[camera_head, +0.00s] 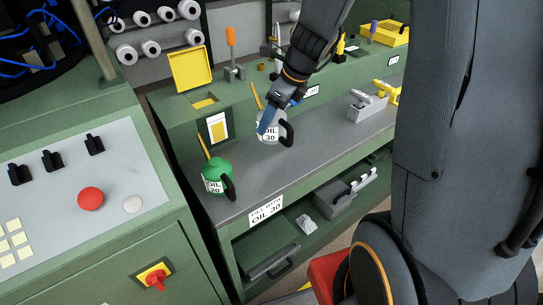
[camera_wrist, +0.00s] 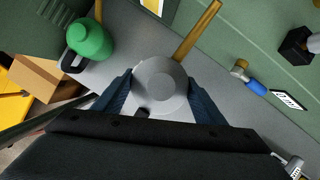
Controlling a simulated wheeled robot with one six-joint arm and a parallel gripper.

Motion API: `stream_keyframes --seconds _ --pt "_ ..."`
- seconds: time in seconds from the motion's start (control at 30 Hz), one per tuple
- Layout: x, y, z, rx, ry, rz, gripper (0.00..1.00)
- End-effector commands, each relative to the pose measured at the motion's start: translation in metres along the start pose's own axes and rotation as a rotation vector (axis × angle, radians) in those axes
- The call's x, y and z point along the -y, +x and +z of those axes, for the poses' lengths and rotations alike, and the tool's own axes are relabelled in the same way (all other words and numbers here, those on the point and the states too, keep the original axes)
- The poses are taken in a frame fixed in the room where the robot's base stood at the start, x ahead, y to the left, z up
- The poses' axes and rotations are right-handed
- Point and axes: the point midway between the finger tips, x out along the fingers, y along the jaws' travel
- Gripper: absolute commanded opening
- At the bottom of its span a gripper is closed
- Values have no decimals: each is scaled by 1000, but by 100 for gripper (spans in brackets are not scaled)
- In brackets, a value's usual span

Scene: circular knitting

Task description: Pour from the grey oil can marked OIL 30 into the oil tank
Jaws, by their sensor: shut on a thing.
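The grey oil can (camera_head: 267,133) marked OIL 30 stands upright on the grey bench shelf, its yellow spout pointing up to the back left and its black handle to the right. My gripper (camera_head: 270,122) reaches down over it. In the wrist view the grey can (camera_wrist: 160,82) sits between the two blue fingers of my gripper (camera_wrist: 158,92), which are shut on its sides. The oil tank, with a raised yellow lid (camera_head: 190,68) and a yellow-rimmed opening (camera_head: 204,103), is behind and left of the can. A gauge window (camera_head: 217,128) is on its front.
A green can (camera_head: 217,177) marked OIL 20 stands to the left, nearer the shelf's front edge; it also shows in the wrist view (camera_wrist: 90,40). A grey holder (camera_head: 367,106) with yellow-handled tools stands to the right. An orange-handled tool (camera_head: 231,38) stands behind.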

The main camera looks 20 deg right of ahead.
Motion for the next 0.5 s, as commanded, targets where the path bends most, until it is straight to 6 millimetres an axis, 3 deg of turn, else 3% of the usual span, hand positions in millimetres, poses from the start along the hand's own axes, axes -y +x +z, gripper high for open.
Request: stream_keyframes --seconds 0.2,0.5 --pt "0 32 -14 -2 2 3 31" --pt "-1 63 -26 -3 1 4 31"
